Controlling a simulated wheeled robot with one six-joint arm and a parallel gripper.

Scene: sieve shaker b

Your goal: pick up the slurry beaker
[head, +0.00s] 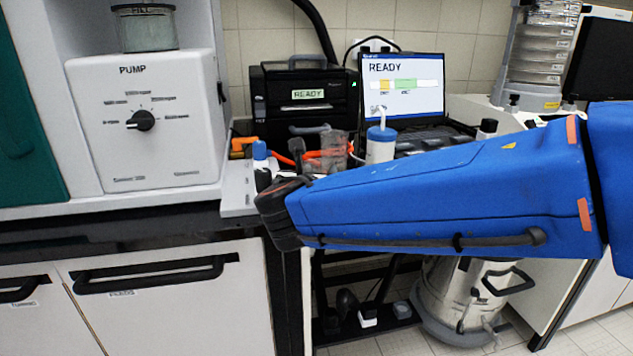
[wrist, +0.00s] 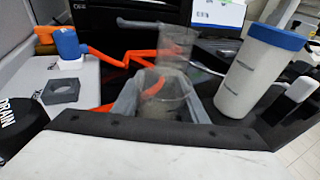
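A clear glass beaker, which looks like the slurry beaker (head: 335,146), stands on the bench just beyond the end of my arm in the head view. In the wrist view a clear vessel (wrist: 177,42) stands at centre, with another clear rounded shape (wrist: 165,100) below it, between grey sloping sides (wrist: 126,106). I cannot tell whether these are two vessels or one. The black end of my arm (head: 280,208) is at the bench's front edge, near and below the beaker. My gripper's fingertips cannot be made out, and no grip on the beaker shows.
A white bottle with a blue lid (head: 380,150) stands right of the beaker. Behind are a black printer (head: 300,100) and a laptop (head: 402,85).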

